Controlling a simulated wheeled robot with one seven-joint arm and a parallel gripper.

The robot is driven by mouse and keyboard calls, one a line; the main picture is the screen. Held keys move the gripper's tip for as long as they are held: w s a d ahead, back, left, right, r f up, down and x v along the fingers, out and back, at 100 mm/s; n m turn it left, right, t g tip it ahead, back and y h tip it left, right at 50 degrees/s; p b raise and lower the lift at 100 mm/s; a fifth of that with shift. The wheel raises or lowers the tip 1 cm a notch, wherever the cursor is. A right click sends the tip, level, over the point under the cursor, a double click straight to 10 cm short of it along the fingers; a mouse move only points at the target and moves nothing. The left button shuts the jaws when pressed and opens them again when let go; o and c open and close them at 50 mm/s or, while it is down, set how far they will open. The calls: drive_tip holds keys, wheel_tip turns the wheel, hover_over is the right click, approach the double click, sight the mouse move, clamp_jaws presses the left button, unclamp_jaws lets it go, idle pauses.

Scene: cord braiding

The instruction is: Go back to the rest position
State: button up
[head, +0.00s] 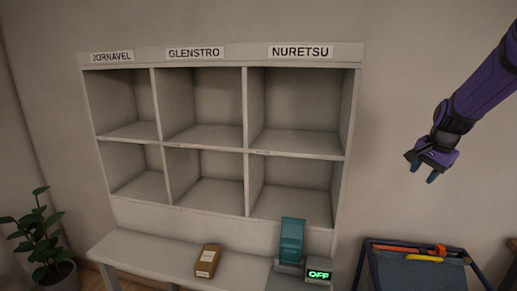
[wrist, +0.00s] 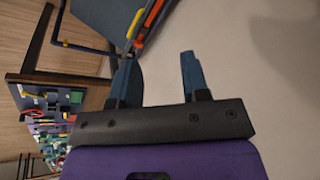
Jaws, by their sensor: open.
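My purple arm reaches in from the upper right in the head view. My gripper (head: 422,172) hangs at its end, in front of the bare wall and to the right of the shelf. In the wrist view, the two blue fingers of my gripper (wrist: 158,75) stand apart with nothing between them. The gripper touches nothing that I can see.
A shelf (head: 246,150) with empty compartments is labelled JORNAVEL, GLENSTRO and NURETSU. Below it are a brown box (head: 207,260), a teal device (head: 291,242) and a sign (head: 319,275) reading OFF. A tool cart (head: 420,272) stands lower right. A plant (head: 40,240) is at left.

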drive_tip(key=s+a+r+n, duration=0.3)
drive_tip(key=s+a+r, duration=0.3)
drive_tip(key=s, duration=0.2)
drive_tip(key=s+a+r+n, duration=0.3)
drive_tip(key=s+a+r, duration=0.25)
drive_tip(key=s, duration=0.35)
drive_tip(key=s+a+n, duration=0.2)
drive_tip(key=s+n, duration=0.1)
drive_tip(key=s, duration=0.5)
drive_tip(key=s+a+n+t, duration=0.1)
drive_tip(key=s+a+n, duration=0.2)
drive_tip(key=s, duration=0.5)
drive_tip(key=shift+a+f+t, duration=0.15)
drive_tip(key=shift+f+t, duration=0.15)
drive_tip(key=shift+f, duration=0.1)
